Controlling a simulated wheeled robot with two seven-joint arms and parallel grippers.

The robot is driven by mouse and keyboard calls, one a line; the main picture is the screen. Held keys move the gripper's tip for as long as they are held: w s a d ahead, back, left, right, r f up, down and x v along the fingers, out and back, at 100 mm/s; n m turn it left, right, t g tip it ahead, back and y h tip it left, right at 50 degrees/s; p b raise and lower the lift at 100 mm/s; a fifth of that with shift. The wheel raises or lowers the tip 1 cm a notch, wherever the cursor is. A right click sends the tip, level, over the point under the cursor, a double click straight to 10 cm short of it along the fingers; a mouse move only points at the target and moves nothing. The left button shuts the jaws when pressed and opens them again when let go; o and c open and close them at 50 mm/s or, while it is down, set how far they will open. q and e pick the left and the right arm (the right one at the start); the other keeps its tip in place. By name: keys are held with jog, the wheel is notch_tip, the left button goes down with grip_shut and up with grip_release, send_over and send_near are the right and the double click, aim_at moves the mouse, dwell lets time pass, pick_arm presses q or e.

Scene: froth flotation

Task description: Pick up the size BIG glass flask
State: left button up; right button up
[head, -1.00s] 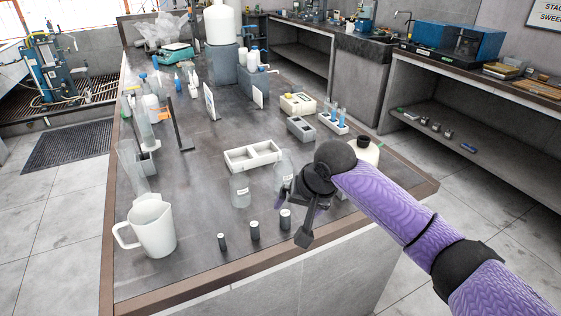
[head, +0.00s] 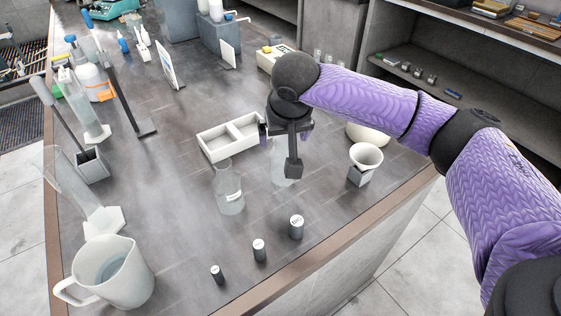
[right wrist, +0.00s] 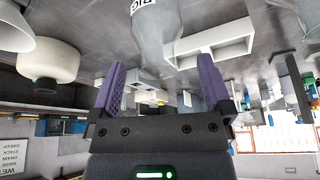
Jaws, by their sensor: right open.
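A clear glass flask (head: 282,172) stands on the bench to the right of the white tray, partly hidden behind my right gripper (head: 280,150). In the right wrist view, which is upside down, a clear glass flask with a BIG label (right wrist: 155,28) is close ahead, beyond the fingertips. The right gripper (right wrist: 160,80) is open, its purple fingers apart with no object held between them. A second clear flask (head: 229,190) with a label too small to read stands to the left, in front of the tray. My left gripper is not in view.
The white divided tray (head: 212,146) is behind the flasks. Open bench lies between jug and flasks.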

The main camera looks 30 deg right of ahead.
aim_at(283, 158)
jog(key=b+x, duration=0.2)
jog(key=x, duration=0.3)
jog(key=shift+w+d, duration=0.1)
jog(key=shift+d, duration=0.1)
